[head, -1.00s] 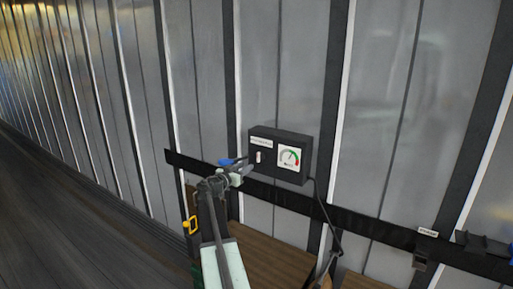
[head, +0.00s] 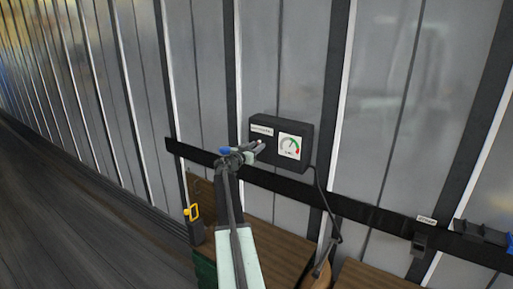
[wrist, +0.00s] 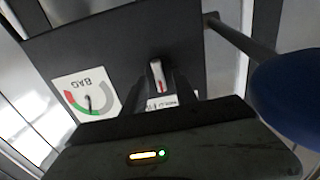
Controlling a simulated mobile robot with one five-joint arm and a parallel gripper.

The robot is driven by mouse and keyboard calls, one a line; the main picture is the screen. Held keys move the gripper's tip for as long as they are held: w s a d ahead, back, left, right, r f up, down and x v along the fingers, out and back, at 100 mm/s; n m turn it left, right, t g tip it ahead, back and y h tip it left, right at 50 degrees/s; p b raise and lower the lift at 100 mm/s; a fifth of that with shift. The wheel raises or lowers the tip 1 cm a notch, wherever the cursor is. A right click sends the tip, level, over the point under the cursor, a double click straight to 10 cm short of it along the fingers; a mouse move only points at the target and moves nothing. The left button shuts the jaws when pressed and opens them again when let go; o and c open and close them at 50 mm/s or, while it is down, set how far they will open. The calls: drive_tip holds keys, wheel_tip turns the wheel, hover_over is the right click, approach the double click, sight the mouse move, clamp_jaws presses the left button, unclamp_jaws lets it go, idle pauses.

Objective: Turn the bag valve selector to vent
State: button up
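The black valve box (head: 296,128) is fixed on the wall above a dark rail, with a white label and a round-scaled gauge (head: 290,146). In the wrist view the box (wrist: 110,42) appears upside down, with the gauge (wrist: 86,95) reading BAG. The selector, a small pale lever with a red mark (wrist: 157,75), stands on the box face. My gripper (head: 259,147) is at the lower left of the box face and mostly hides the selector in the head view. In the wrist view my gripper (wrist: 163,85) is open, its dark fingers either side of the selector. Contact is unclear.
A blue-ended bar (head: 225,150) sticks out left of the box, close beside my gripper; it also shows in the wrist view (wrist: 290,95). A cable (head: 322,200) hangs from the box's right side. The dark rail (head: 370,212) runs below.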

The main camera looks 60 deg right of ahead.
clamp_jaws()
drive_tip(key=shift+n, duration=0.3)
drive_tip(key=n, duration=0.9)
drive_tip(key=shift+w+f, duration=0.15)
drive_tip(key=shift+f, duration=0.05)
idle(0.4)
